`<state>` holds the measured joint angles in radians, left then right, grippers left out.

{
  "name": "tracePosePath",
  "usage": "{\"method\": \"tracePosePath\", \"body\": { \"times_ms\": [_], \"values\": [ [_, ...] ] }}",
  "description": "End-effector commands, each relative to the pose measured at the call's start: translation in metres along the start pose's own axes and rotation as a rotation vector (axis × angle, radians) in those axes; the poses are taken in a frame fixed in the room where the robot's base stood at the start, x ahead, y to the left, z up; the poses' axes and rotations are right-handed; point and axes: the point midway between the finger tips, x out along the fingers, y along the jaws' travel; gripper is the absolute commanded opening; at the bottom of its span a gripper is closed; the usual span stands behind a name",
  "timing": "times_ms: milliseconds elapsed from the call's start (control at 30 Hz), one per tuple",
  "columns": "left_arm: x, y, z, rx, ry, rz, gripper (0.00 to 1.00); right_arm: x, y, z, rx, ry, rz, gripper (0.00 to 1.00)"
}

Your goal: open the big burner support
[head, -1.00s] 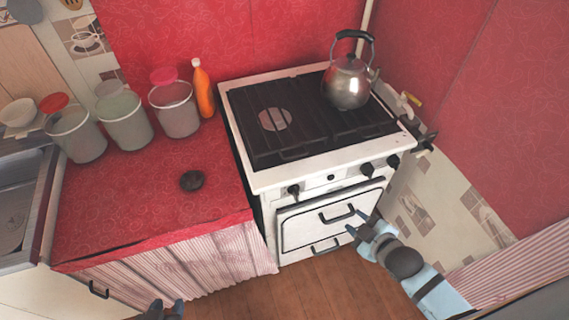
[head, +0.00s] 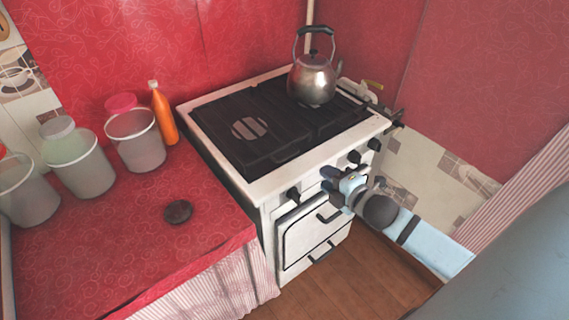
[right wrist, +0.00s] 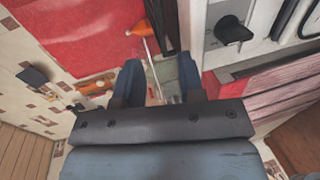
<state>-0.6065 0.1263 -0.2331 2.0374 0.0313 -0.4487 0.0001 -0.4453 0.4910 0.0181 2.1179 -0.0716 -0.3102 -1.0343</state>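The white stove (head: 275,190) has black burner supports lying flat on its top. The left support (head: 235,145), with a round slotted disc in it, looks the larger. The right support (head: 335,120) lies partly under a steel kettle (head: 313,80). My right gripper (head: 332,184) is in front of the stove's front panel, at about knob height and below the top edge, apart from both supports. In the right wrist view its two blue fingers (right wrist: 160,75) are apart with nothing held between them. My left gripper is out of view.
Several black knobs (head: 293,195) line the stove front, above a door with a handle (head: 328,214). Left is a red counter (head: 120,240) with plastic containers (head: 136,140), an orange bottle (head: 163,115) and a dark round object (head: 178,211). The wooden floor before the stove is clear.

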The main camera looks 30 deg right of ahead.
Motion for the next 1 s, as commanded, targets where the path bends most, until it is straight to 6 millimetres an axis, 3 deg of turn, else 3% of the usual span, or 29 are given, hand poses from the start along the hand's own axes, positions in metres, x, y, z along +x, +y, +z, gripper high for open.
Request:
{"method": "tracePosePath", "body": {
  "times_ms": [267, 700, 1000],
  "values": [
    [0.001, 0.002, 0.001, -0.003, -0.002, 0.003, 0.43, 0.027, 0.002, 0.001, -0.008, -0.002, 0.005, 0.36],
    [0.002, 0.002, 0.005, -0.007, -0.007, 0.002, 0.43, 0.115, 0.002, 0.001, -0.006, -0.001, 0.004, 0.36],
    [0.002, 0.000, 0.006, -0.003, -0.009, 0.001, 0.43, 0.138, 0.001, 0.001, -0.006, 0.000, 0.001, 0.36]
  ]
}}
